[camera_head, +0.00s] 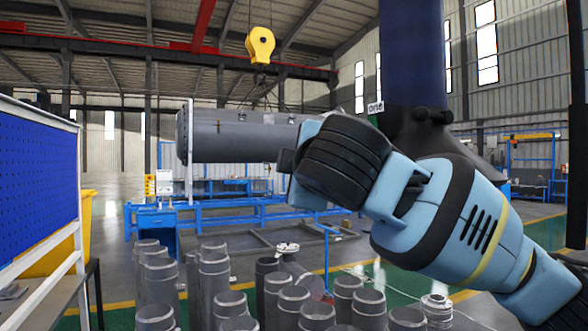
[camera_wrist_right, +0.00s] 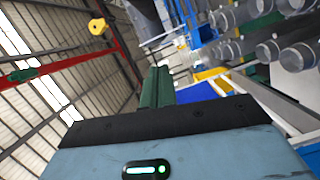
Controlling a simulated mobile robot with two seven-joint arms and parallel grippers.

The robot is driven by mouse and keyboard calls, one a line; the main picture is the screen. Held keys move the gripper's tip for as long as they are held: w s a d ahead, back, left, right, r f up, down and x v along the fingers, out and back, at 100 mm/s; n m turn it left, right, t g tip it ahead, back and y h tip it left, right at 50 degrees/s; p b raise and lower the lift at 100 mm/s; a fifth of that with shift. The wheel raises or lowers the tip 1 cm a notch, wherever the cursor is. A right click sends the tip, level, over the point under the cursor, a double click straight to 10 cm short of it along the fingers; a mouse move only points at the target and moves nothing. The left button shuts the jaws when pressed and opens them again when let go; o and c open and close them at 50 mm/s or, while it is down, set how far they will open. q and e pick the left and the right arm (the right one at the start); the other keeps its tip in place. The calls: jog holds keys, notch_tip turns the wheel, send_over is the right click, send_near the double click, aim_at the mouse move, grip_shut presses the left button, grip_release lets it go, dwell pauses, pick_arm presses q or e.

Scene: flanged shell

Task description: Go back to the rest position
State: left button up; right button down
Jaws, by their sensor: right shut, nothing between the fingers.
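My right arm (camera_head: 450,210) comes in from the right in the head view and is raised in front of the hall, bent at a dark joint. In the right wrist view my right gripper (camera_wrist_right: 156,85) shows as two green-dark fingers pressed together, with nothing between them. It points into open air, apart from any object. A large grey flanged shell (camera_head: 232,135) hangs level behind the arm, below a yellow crane hook (camera_head: 260,46); the arm hides its right end. My left gripper is in neither view.
Several upright grey pipe pieces (camera_head: 214,285) stand close together in front, low in the head view. A blue perforated panel (camera_head: 38,185) stands at the left, beside a yellow bin (camera_head: 85,230). A blue work frame (camera_head: 215,217) lies behind.

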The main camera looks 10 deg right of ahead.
jog(key=shift+s, duration=1.05)
